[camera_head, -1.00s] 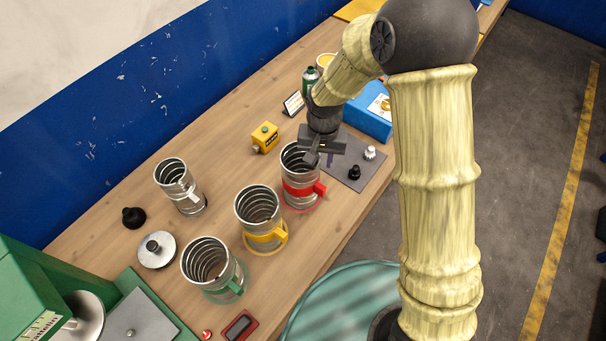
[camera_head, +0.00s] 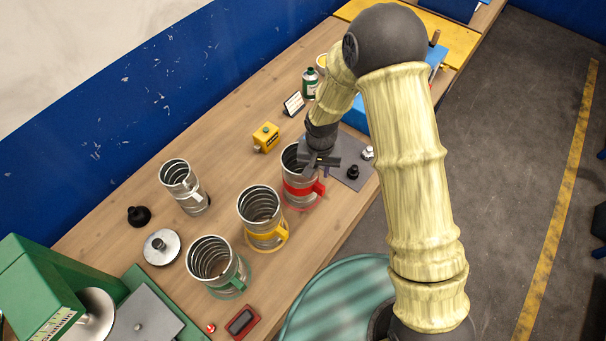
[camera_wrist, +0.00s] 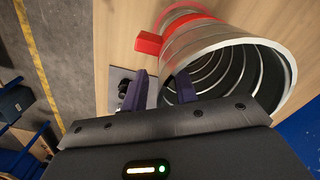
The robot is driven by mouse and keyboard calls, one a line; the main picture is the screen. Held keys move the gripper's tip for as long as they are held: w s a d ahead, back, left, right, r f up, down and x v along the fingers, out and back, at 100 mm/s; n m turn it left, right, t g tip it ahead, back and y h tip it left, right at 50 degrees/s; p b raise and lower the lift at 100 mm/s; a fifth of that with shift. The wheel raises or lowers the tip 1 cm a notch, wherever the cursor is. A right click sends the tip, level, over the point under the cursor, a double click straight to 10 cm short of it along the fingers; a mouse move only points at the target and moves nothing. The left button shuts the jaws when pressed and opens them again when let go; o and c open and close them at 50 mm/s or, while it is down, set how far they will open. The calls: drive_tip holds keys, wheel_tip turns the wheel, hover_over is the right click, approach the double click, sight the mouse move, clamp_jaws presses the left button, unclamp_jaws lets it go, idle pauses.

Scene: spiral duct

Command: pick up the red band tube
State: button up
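The red band tube (camera_head: 297,190) is an open silver spiral duct with a red band and a red side tab, standing upright on the table. In the wrist view its open mouth (camera_wrist: 282,75) is close in front of my gripper. My gripper (camera_wrist: 163,90) has its two dark fingers apart with nothing held between them; one finger overlaps the tube mouth and the other is outside the rim, on the tab side. In the head view my gripper (camera_head: 318,165) is at the top right edge of the tube. I cannot tell whether the fingers touch the wall.
A yellow-band tube (camera_head: 260,218), a green-band tube (camera_head: 215,268) and a white-tab tube (camera_head: 184,187) stand to the left. A yellow box (camera_head: 266,138) is behind. A grey mat (camera_head: 340,178) with small knobs lies right. A green machine (camera_head: 45,290) is at lower left.

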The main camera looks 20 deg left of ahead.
idle(0.5)
clamp_jaws()
idle(1.3)
